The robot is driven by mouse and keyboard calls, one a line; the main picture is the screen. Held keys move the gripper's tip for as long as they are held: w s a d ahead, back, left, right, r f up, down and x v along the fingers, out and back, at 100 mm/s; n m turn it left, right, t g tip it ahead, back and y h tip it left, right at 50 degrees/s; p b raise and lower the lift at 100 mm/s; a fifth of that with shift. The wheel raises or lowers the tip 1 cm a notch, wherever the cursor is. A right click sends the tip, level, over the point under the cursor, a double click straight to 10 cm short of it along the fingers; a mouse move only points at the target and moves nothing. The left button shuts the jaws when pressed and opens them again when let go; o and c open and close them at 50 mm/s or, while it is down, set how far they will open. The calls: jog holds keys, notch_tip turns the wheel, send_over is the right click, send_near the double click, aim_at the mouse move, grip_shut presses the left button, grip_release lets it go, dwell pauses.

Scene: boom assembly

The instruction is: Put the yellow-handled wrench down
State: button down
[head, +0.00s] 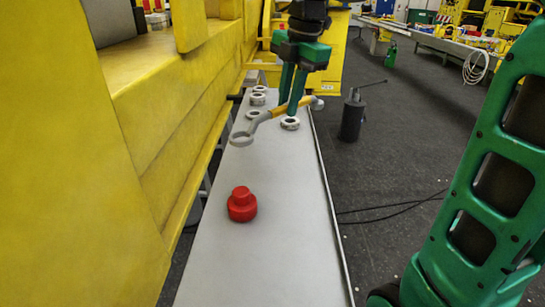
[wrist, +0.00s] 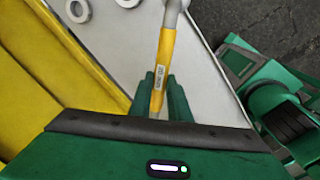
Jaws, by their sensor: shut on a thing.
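The yellow-handled wrench (head: 280,110) is between the fingers of my gripper (head: 290,104), over the far part of the grey bench top (head: 275,250). Its grey ring end points toward the near left, and its other end points to the far right. In the wrist view the yellow handle (wrist: 164,62) runs up from between the two green fingers of my gripper (wrist: 160,100), which are shut on it. The wrench is at or close above the bench; I cannot tell whether it touches.
Several metal rings lie around the wrench, one ring (head: 290,124) just beneath it. A red knobbed part (head: 242,206) stands nearer on the bench. A yellow machine wall (head: 120,170) borders the left. The near bench is otherwise clear. A dark canister (head: 352,118) stands on the floor.

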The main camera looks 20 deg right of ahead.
jog(key=shift+w+a+r, duration=0.1)
jog(key=shift+w+a, duration=0.25)
jog(key=shift+a, duration=0.35)
send_over(273, 153)
jog(key=s, duration=0.1)
jog(key=shift+y, duration=0.3)
jog(key=f, duration=1)
jog(key=shift+d, duration=0.4)
jog(key=c, duration=1.7)
grip_release()
jog(key=shift+o, duration=0.2)
jog(key=shift+r, duration=0.1)
jog(key=v, duration=1.2)
